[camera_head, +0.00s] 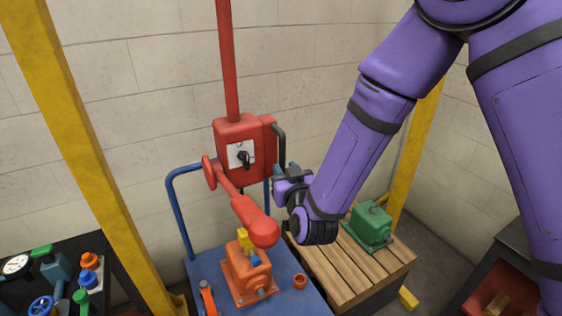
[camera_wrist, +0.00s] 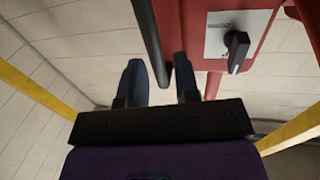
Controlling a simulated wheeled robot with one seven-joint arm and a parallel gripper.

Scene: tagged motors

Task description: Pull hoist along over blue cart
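The red hoist (camera_head: 237,133) hangs from a red vertical pole, with a black knob on a pale plate and a black bar handle (camera_head: 281,146) on its right side. A red arm with a rounded end slopes down from it. The blue cart (camera_head: 210,271) stands below, carrying an orange motor (camera_head: 250,275). My gripper (camera_head: 281,172) is beside the hoist's right side, near the handle's lower end. In the wrist view the fingers are apart, and the handle (camera_wrist: 152,40) reaches down to the gap between them; contact cannot be told. The hoist body (camera_wrist: 212,85) is right of the fingers.
A wooden pallet (camera_head: 333,270) with a green motor (camera_head: 371,226) stands right of the cart. Yellow posts (camera_head: 88,160) rise at left and right. A dark table (camera_head: 98,247) with valves and a gauge is at left. A dark shelf stands at lower right.

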